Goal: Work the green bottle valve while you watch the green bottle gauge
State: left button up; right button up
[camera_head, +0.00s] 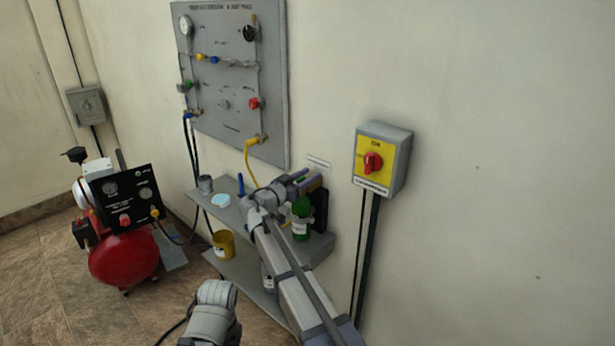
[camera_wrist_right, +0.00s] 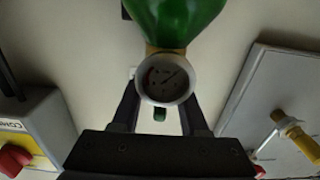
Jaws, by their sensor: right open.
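The green bottle (camera_head: 301,222) stands upright on the grey shelf against the wall, its top partly hidden by my right gripper (camera_head: 308,181). In the right wrist view the green bottle (camera_wrist_right: 178,22) appears upside down. Its round white-rimmed gauge (camera_wrist_right: 167,80) faces the camera; a red mark shows at the dial's left, but the reading is too small to tell. The small green bottle valve (camera_wrist_right: 159,114) shows below the gauge, between the open fingers of my right gripper (camera_wrist_right: 160,103), apart from both. My left gripper is not in view.
A grey panel (camera_head: 225,125) with gauges and knobs hangs on the wall. A yellow switch box (camera_head: 382,158) with a red knob is right of the bottle. A yellow cup (camera_head: 223,244) and a red compressor (camera_head: 124,258) are at the left. A yellow hose (camera_head: 247,160) hangs near my right arm.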

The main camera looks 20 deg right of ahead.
jog(key=shift+c, duration=0.3)
grip_shut()
jog(key=shift+t, duration=0.3)
jog(key=shift+a+n+t+y, duration=0.1)
jog(key=shift+n+t+y, duration=0.5)
jog(key=shift+n, duration=0.1)
jog(key=n+t+y, duration=0.3)
jog(key=y, duration=0.1)
jog(key=shift+w+a, duration=0.2)
jog(key=shift+a, duration=0.1)
jog(key=n+t+y, duration=0.2)
jog(key=y, duration=0.1)
jog(key=n+y, duration=0.1)
jog(key=shift+w+a+n+t+y, duration=0.3)
jog(key=shift+a+n+t+y, duration=0.1)
jog(key=shift+w+a+n+t+y, duration=0.1)
jog(key=shift+a+n+t+y, duration=0.1)
jog(key=shift+n+y, duration=0.45)
jog(key=shift+w+a+n+t+y, duration=0.15)
jog(key=shift+n+y, duration=0.2)
jog(key=shift+y, duration=0.6)
jog(key=shift+a+n+y, duration=0.1)
jog(key=shift+n+y, duration=0.2)
jog(key=shift+y, duration=0.1)
